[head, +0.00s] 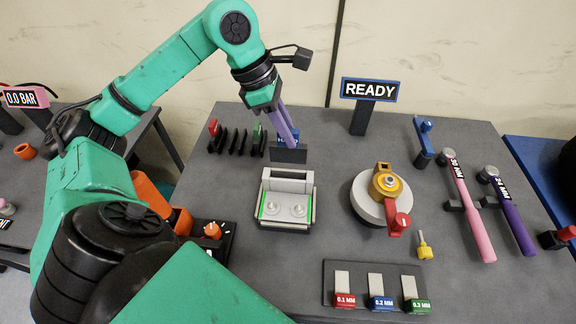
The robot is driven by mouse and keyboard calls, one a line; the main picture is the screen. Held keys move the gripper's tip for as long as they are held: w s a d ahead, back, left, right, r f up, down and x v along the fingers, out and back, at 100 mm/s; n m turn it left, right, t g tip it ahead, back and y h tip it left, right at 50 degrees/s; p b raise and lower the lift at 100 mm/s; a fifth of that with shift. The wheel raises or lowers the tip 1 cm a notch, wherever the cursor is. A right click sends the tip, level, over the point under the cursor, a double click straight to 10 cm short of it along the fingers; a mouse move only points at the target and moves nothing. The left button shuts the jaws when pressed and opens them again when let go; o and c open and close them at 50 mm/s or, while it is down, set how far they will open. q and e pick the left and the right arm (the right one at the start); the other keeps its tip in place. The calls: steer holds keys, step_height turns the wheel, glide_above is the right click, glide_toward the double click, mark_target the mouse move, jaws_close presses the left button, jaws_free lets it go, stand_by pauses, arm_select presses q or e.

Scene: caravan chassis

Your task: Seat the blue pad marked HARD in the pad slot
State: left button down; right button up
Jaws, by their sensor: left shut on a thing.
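The blue pad (279,138), with white lettering partly hidden by the fingers, has a dark grey plate (289,156) below it. My left gripper (292,138) reaches down from above with purple fingers and is shut on this pad. The pad is behind a light grey holder (287,184) with green side strips and two round metal pistons, which looks like the pad slot. The pad looks apart from the holder; its height above the table is hard to tell. My right gripper is not in view.
A dark rack (236,142) with a red and a green pad stands left of the pad. A READY sign (370,90) stands at the back. Right are a rotor-like disc (372,205), pink (470,215) and purple (512,220) wrenches. A gauge tray (330,272) lies in front.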

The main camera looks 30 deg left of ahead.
mark_target(285, 160)
arm_select(q)
step_height(285, 160, down, 7)
steer(key=shift+f+b, duration=0.1)
steer(key=shift+b, duration=0.2)
step_height(285, 160, down, 3)
steer(key=shift+f, duration=0.3)
steer(key=c, duration=1.2)
jaws_free()
steer(key=shift+f, duration=0.1)
steer(key=shift+c, duration=0.2)
steer(key=o, duration=0.4)
steer(key=shift+o, duration=0.2)
